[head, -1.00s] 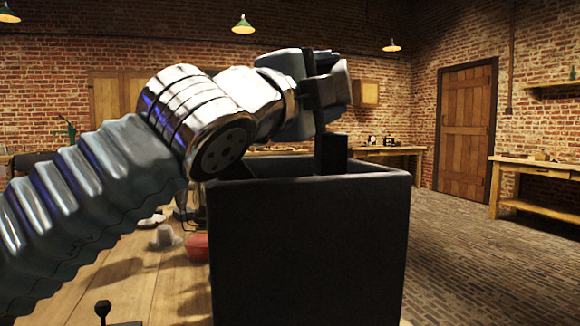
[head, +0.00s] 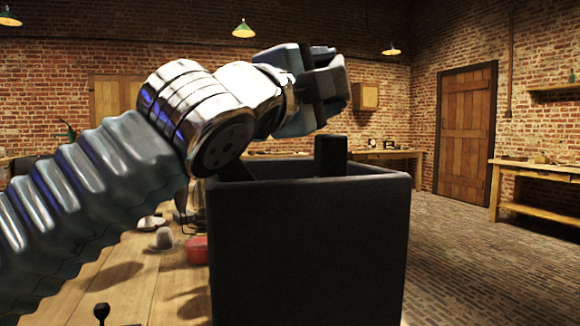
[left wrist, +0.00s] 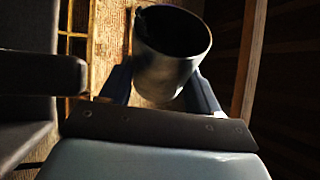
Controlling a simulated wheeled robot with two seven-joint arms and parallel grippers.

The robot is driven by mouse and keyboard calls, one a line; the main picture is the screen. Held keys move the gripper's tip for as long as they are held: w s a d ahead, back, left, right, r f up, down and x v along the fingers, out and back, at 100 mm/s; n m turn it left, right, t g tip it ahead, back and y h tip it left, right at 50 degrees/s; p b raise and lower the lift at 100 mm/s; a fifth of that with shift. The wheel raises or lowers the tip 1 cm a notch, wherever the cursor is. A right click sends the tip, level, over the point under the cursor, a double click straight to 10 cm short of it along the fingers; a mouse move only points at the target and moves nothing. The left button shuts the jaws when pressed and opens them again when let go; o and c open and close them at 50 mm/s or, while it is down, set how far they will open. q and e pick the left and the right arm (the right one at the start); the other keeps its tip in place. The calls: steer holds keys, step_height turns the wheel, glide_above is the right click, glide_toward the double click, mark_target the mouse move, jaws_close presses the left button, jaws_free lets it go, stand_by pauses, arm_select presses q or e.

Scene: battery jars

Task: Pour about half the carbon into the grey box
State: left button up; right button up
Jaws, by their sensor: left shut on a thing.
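The grey box (head: 310,250), dark and open-topped, stands at the near edge of the wooden table in the head view. My left gripper (head: 325,85) is above the box, tilted over. In the left wrist view it is shut on a grey round cup or jar (left wrist: 170,72), held between its dark blue fingers. The jar's mouth shows a dark inside; I cannot tell how much carbon is in it. The jar is not clearly seen in the head view, and the inside of the box is hidden by its front wall. My right gripper is not in view.
A black post (head: 330,155) rises above the box's rim, below my gripper. A red dish (head: 197,249), a small grey-white thing (head: 164,239) and a black knob (head: 101,311) are on the table (head: 130,280) at left. Open floor lies to the right.

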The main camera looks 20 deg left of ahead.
mark_target(319, 64)
arm_select(q)
steer(key=shift+a+r+n+t+y+b, duration=0.2)
steer(key=shift+a+r+n+t, duration=0.1)
steer(key=shift+r+n, duration=0.45)
steer(key=shift+a+r+n+t+y+b, duration=0.2)
steer(key=shift+r+n+t, duration=0.1)
steer(key=shift+r+n, duration=0.45)
stand_by(1.8)
steer(key=shift+d, duration=0.1)
